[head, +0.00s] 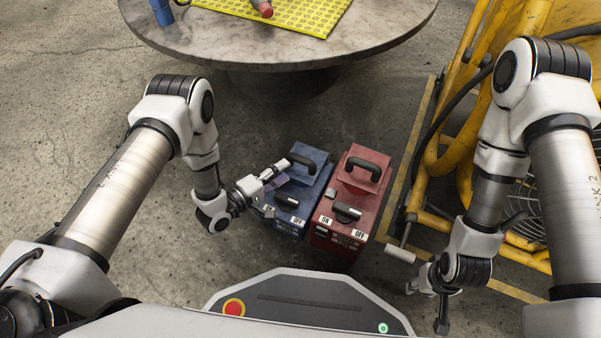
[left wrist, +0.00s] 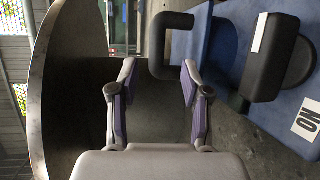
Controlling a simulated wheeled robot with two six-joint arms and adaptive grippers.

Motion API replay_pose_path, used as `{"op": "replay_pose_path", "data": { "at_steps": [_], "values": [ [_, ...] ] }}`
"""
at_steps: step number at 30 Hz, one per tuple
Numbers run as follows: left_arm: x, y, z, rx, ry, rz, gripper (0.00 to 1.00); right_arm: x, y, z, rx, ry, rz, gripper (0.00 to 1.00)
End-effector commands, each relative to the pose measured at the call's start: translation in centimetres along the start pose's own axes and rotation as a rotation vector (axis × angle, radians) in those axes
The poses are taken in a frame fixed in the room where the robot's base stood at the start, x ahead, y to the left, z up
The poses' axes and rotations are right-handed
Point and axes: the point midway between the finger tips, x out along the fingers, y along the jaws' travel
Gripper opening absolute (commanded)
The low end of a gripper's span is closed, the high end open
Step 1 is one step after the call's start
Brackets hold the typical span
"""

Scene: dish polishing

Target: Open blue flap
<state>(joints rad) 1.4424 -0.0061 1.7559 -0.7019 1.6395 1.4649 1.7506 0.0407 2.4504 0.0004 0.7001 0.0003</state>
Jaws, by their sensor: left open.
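The blue box (head: 318,157) stands on the floor below the round table. Its top flap (left wrist: 187,70) carries a black handle (left wrist: 172,30), and a black switch knob (left wrist: 275,65) sits beside it. My left gripper (head: 277,175) is open at the left side of the handle. In the left wrist view the spread fingers of the left gripper (left wrist: 158,80) point toward the handle, whose outer bar shows in the gap between them; contact cannot be told. The flap looks closed. My right gripper (head: 428,300) hangs low at the right, away from the box; its finger opening is unclear.
A red box (head: 368,190) with a similar handle and switch stands close at the right of the blue one. A yellow frame (head: 440,150) with a fan is further right. The round table (head: 180,35) is behind. Floor at the left is clear.

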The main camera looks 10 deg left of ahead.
Motion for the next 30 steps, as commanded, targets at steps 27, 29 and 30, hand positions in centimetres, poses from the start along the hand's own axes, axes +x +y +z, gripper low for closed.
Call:
{"op": "replay_pose_path", "data": {
  "at_steps": [27,29,30],
  "values": [
    [7.3,0.2,0.0,0.002,0.002,-0.003,0.00,3.4,0.1,-0.2,0.008,0.006,0.001,0.40],
    [7.3,0.2,0.0,0.002,0.002,-0.003,0.00,3.4,0.1,-0.2,0.008,0.006,0.001,0.40],
    [7.3,0.3,0.0,0.002,0.002,-0.003,0.00,3.4,0.1,-0.2,0.008,0.006,0.001,0.40]
  ]
}}
